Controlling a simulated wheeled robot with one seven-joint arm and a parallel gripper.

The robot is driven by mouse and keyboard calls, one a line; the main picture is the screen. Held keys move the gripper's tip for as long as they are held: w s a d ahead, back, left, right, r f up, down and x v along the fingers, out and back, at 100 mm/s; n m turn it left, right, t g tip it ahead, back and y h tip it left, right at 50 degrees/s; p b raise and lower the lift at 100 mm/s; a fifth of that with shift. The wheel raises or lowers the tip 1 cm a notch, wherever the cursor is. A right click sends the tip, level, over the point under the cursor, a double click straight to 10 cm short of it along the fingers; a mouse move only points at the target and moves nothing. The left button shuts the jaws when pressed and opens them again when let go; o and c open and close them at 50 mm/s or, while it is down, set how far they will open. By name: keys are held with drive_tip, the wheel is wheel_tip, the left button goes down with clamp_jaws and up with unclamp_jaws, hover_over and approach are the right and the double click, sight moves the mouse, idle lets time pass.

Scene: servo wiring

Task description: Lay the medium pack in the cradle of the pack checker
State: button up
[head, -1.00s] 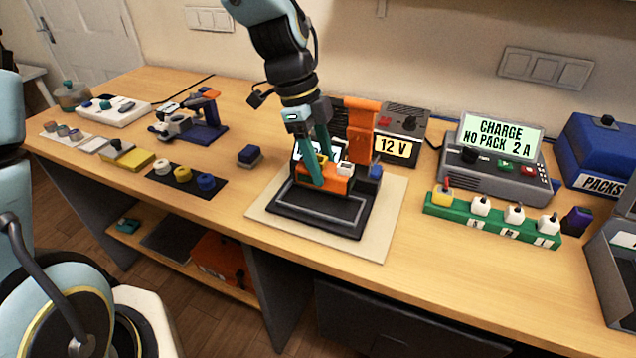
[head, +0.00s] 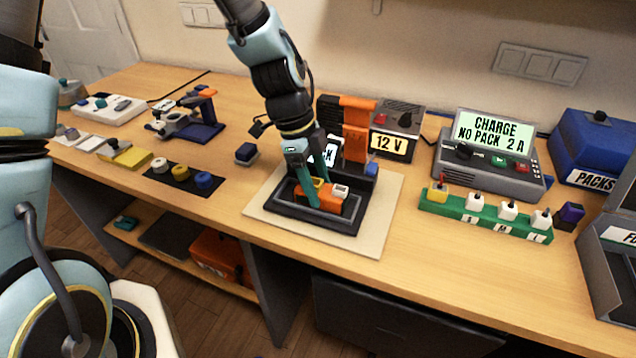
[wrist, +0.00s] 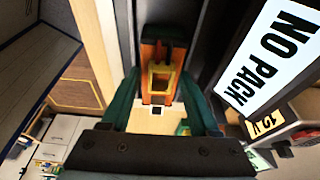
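The orange pack (head: 330,204) has a yellow connector and a white piece on top. My gripper (head: 314,194) is shut on it, with teal fingers on either side; the wrist view shows the pack (wrist: 149,58) between the fingertips. The pack is at the black cradle (head: 292,213) of the pack checker, low within its rim. I cannot tell whether it touches the floor of the cradle. The checker's display (wrist: 268,58) reads "NO PACK" in the wrist view; my arm partly covers it in the head view.
The charger (head: 488,165) and a green strip with several connectors (head: 485,218) are to the right. Bare table separates these.

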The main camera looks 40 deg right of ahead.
drive_tip(key=o, duration=0.4)
drive_tip(key=shift+c, duration=0.2)
drive_tip(key=b+v, duration=0.1)
drive_tip(key=v, duration=1.1)
drive_tip(key=shift+r+b, duration=0.15)
drive_tip(key=shift+b, duration=0.25)
drive_tip(key=w+a+f+n+t, duration=0.1)
drive_tip(key=w+a+n, duration=0.4)
drive_tip(key=a+n, duration=0.35)
drive_tip(key=w+a+f+n+t, duration=0.2)
drive_tip(key=w+a+n, duration=0.4)
drive_tip(key=a, duration=0.4)
drive_tip(key=a+n+t+y, duration=0.1)
drive_tip(key=a+n, duration=1.2)
drive_tip(key=a, duration=0.1)
drive_tip(key=shift+s+a+f+n+y, duration=0.3)
drive_tip(key=shift+s+f+n+y, duration=0.1)
drive_tip(key=shift+s, duration=0.1)
